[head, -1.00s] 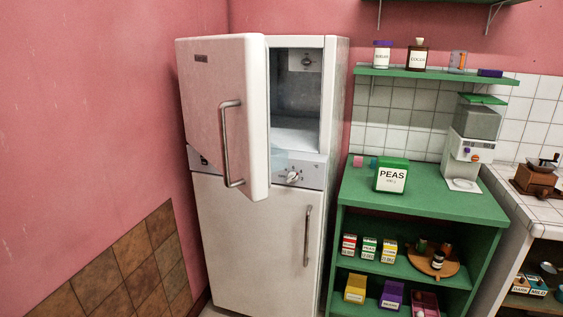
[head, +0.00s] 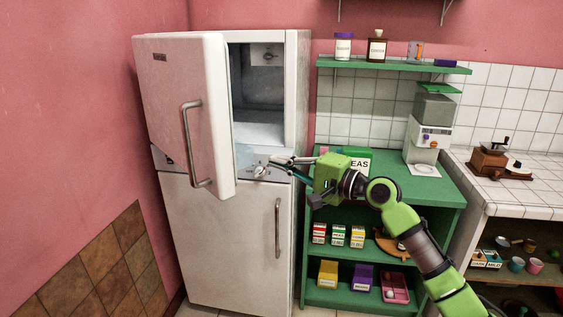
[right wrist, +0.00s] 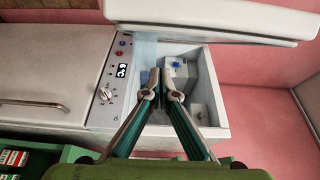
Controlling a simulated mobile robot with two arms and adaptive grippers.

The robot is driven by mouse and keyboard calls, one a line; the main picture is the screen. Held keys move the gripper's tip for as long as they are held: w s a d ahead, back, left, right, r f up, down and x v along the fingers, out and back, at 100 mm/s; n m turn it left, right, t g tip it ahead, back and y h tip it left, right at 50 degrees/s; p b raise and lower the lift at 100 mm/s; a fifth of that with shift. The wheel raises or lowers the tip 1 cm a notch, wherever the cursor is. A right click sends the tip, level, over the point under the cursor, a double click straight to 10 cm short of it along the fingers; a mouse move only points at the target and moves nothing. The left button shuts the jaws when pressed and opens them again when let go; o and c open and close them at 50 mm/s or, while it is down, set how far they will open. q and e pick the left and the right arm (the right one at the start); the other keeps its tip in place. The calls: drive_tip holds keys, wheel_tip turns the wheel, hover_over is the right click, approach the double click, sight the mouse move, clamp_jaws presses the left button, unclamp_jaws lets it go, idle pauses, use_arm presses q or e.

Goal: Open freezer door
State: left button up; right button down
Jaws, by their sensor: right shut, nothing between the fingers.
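The white freezer door (head: 178,120) is the upper door of the white fridge. It stands partly open, hinged at the left, with a grey bar handle (head: 190,145) on its front. The open freezer compartment (head: 260,85) shows to its right. In the right wrist view the freezer door (right wrist: 220,14) is a pale slab across the top. My right gripper (head: 273,161) is shut and empty, in front of the control panel (head: 254,168), just right of the door's free edge. In the right wrist view its fingertips (right wrist: 159,73) point toward the compartment. My left gripper is not in view.
The closed lower door (head: 225,240) has its own handle. A green shelf unit (head: 425,190) with a peas box (head: 359,162) and a dispenser (head: 428,135) stands at the right, behind my right arm. A pink wall (head: 70,100) stands left of the door.

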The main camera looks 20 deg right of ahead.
drive_tip(key=w+a+p, duration=0.3)
drive_tip(key=w+a, duration=0.1)
drive_tip(key=a, duration=0.3)
drive_tip(key=shift+a, duration=0.15)
drive_tip(key=shift+w, duration=0.1)
drive_tip(key=shift+p, duration=0.3)
